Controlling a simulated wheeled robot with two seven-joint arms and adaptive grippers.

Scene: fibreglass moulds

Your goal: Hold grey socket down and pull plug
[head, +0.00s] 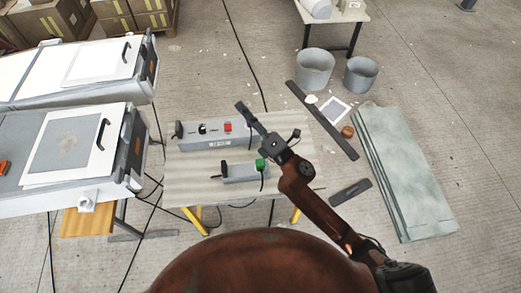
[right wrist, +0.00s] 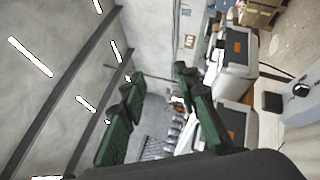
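A small grey socket box (head: 243,173) lies on the table, with a black upright part (head: 223,169) at its left end. A green piece (head: 261,164) with a dark cord is at its right end. Behind it, a longer grey box (head: 210,136) bears a black part at its left end, a black knob and a red switch (head: 228,127). I cannot tell which part is the plug. My left gripper is out of view.
The boxes stand on a pale table (head: 185,165) with yellow legs. Grey machines with white panels (head: 70,150) stand close on the left. Buckets (head: 314,70), a dark bar and a greenish slab (head: 400,170) lie right. Cables cross the floor.

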